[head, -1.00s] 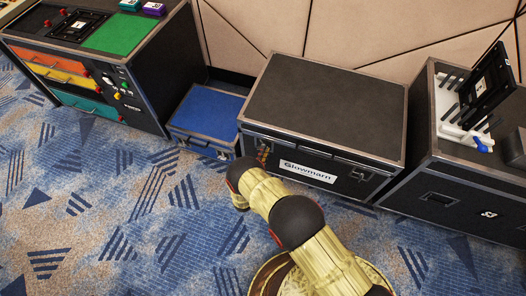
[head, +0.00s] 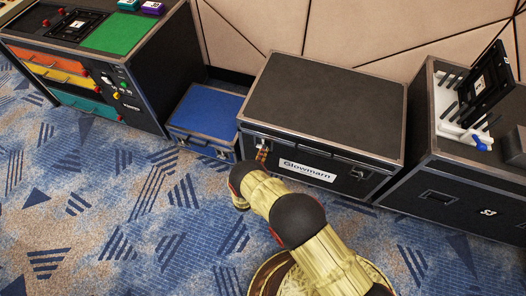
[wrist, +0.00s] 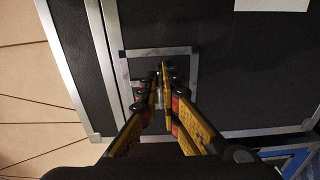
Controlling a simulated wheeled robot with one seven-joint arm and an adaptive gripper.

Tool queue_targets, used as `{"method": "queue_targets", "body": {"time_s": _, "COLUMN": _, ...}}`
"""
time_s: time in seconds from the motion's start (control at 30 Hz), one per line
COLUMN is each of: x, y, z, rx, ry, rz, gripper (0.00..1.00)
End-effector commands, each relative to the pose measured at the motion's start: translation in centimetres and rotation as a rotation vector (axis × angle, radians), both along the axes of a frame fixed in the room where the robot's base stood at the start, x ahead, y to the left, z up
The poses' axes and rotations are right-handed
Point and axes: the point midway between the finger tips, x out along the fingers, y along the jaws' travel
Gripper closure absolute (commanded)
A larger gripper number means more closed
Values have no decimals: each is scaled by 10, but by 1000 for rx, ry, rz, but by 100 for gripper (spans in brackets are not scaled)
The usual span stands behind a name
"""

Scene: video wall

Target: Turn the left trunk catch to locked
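The black trunk (head: 325,95) with metal edges and a "Glowmarn" label (head: 307,171) stands against the wall. Its right catch (head: 358,172) shows in the head view. My gripper (head: 262,154) is at the left end of the trunk's front and covers the left catch there. In the wrist view my gripper (wrist: 160,72) has its fingertips close together inside the square metal-framed catch plate (wrist: 186,52). A small grey piece of the left catch (wrist: 158,96) shows in the narrow gap between the fingers, which appear shut on it. Its turn angle is mostly hidden.
A blue case (head: 207,108) stands left of the trunk. A black cabinet with coloured drawers (head: 65,78) is farther left. Another black case (head: 440,196) with a white rack and panel on it is at right. The carpet in front is clear.

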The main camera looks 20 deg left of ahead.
Motion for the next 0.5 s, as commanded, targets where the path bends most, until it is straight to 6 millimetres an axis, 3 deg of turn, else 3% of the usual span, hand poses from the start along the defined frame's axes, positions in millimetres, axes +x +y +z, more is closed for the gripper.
{"method": "queue_targets", "body": {"time_s": 0.2, "x": 5, "y": -1, "z": 4, "rx": 9, "ry": -6, "rz": -9, "gripper": 100}}
{"method": "queue_targets", "body": {"time_s": 0.23, "x": 5, "y": -1, "z": 4, "rx": 9, "ry": -6, "rz": -9, "gripper": 94}}
{"method": "queue_targets", "body": {"time_s": 0.5, "x": 5, "y": -1, "z": 4, "rx": 8, "ry": -5, "rz": -9, "gripper": 79}}
